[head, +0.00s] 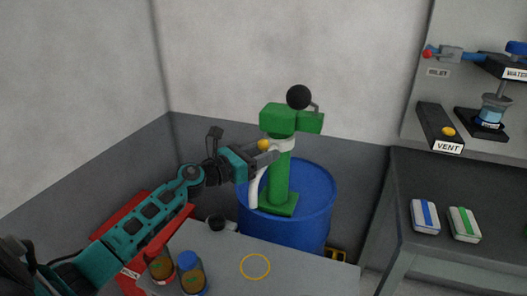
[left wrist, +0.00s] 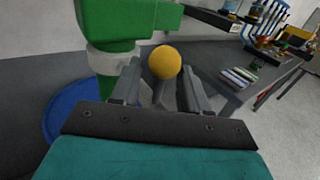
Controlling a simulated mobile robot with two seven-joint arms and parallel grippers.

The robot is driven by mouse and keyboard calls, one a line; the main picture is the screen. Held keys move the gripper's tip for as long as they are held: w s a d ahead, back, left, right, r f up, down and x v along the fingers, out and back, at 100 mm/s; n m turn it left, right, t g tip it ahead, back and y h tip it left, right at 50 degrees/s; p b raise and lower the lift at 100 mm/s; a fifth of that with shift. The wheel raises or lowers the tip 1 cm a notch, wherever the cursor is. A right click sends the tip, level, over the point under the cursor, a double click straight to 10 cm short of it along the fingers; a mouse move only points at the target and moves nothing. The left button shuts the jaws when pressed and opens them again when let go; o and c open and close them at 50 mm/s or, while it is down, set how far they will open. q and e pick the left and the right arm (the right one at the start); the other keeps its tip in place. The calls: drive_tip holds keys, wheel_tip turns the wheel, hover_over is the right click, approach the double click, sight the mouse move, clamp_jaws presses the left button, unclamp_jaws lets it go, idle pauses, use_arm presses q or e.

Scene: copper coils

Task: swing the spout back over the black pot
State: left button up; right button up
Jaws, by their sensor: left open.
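A green hand pump (head: 278,160) stands on a blue drum. Its white spout (head: 254,187) bends downward at the drum's left front edge. A yellow knob (head: 264,145) sits near the spout's top; it also shows in the left wrist view (left wrist: 165,62). My left gripper (head: 268,155) is open at the knob, which appears between its fingertips in the wrist view; contact cannot be told. The white collar (left wrist: 108,61) shows beside the left finger. A small black round thing (head: 217,222) at the table's back edge may be the black pot; I cannot tell. My right gripper is not in view.
The blue drum (head: 318,195) stands behind a grey table (head: 310,272) marked with a yellow ring (head: 255,266). A red cabinet (head: 112,222) is beneath my left arm. A dark bench (head: 470,190) is at right.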

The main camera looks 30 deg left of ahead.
use_arm(q)
drive_tip(key=shift+w, duration=0.1)
drive_tip(key=shift+c, duration=0.3)
drive_tip(key=c, duration=0.7)
drive_tip(key=shift+r, duration=0.1)
clamp_jaws()
